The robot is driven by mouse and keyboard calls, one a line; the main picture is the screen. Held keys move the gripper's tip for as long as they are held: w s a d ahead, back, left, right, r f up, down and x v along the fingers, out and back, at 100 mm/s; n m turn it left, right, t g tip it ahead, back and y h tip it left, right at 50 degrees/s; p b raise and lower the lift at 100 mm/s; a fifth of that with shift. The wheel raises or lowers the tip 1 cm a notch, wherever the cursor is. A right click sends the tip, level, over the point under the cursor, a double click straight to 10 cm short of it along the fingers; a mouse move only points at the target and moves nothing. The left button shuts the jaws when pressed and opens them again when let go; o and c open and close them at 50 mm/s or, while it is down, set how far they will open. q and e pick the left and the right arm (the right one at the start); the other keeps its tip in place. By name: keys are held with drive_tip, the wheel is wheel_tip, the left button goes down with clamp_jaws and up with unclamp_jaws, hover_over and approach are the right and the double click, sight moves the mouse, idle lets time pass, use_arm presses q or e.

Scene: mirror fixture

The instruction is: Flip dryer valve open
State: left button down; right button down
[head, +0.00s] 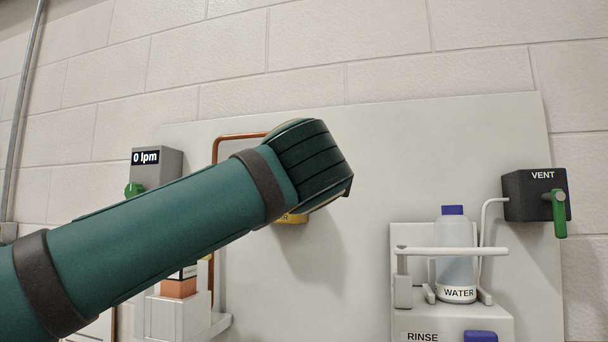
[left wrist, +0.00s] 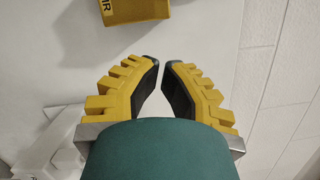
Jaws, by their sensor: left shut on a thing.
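My left arm crosses the head view from the left, and its green wrist hides the left gripper there. In the left wrist view the left gripper (left wrist: 161,65) has its two yellow, black-padded fingers close together, angled inward toward the tips. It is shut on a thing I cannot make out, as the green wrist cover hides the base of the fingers. A yellow block with partly cut-off lettering (left wrist: 135,12) lies beyond the fingertips. A yellow labelled piece (head: 292,218) shows in the head view, mostly behind my wrist. No dryer valve handle is identifiable. My right gripper is not seen.
A grey "0 lpm" box (head: 157,166) with a green knob (head: 134,190) is at left. A copper pipe (head: 218,148) runs behind my arm. At right are a WATER bottle (head: 456,262), a white rail (head: 440,250) and a VENT box (head: 527,200) with a green lever (head: 559,215).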

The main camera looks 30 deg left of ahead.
use_arm(q)
drive_tip(key=w+a+r+p, duration=0.1)
drive_tip(key=w+a, duration=0.3)
drive_tip(key=a, duration=0.2)
drive_tip(key=shift+w+a+r+p, duration=0.15)
drive_tip(key=shift+w+a+p, duration=0.15)
drive_tip(key=shift+w+a, duration=0.1)
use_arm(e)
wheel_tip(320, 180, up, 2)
use_arm(q)
drive_tip(key=shift+s, duration=0.1)
